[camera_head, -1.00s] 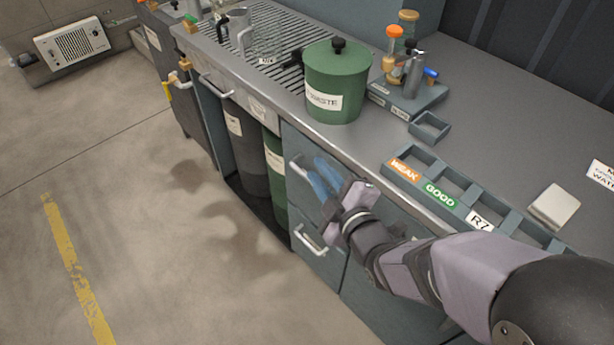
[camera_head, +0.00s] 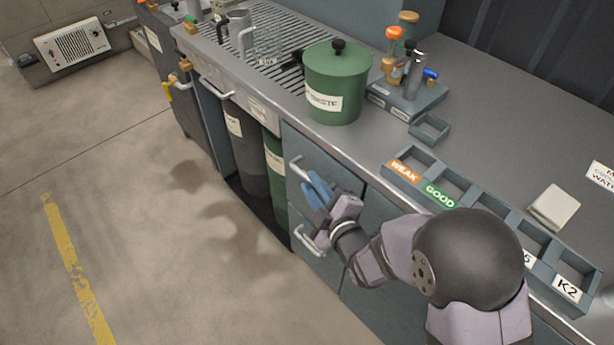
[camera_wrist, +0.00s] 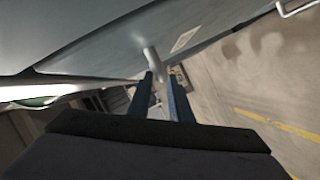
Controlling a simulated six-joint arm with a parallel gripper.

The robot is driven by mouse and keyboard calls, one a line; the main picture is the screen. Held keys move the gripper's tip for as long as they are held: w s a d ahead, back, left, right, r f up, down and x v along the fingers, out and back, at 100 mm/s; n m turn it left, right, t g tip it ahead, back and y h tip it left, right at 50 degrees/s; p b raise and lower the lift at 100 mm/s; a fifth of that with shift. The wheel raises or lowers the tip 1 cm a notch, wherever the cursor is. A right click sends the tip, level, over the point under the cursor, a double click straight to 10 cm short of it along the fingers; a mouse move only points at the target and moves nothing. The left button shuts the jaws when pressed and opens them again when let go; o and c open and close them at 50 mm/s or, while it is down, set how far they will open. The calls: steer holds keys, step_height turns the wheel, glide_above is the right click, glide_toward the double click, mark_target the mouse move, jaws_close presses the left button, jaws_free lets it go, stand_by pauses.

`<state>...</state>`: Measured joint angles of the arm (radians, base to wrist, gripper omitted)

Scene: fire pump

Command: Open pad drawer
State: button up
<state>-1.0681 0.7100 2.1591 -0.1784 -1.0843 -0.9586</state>
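Two drawer fronts are stacked in the grey-blue cabinet under the counter, both flush. The upper drawer (camera_head: 330,182) has a pale bar handle (camera_head: 295,166). The lower drawer (camera_head: 326,262) has a similar handle (camera_head: 306,240). No name is readable on either, so I cannot tell which is the pad drawer. My gripper (camera_head: 311,188) is at the upper drawer's front, just right of its handle. In the wrist view, the blue fingers (camera_wrist: 160,82) stand apart, with a pale handle bar (camera_wrist: 151,58) at the gap between their tips. Whether they touch it is unclear.
A green lidded pot (camera_head: 337,85) stands on the counter above. A divided tray (camera_head: 440,192) with label cards lies along the counter edge. Tall bins (camera_head: 250,150) stand in the open bay left of the drawers. The floor (camera_head: 180,260) in front is clear.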

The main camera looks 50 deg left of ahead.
steer(key=shift+x, duration=1.85)
steer(key=shift+s, duration=0.1)
jaws_close()
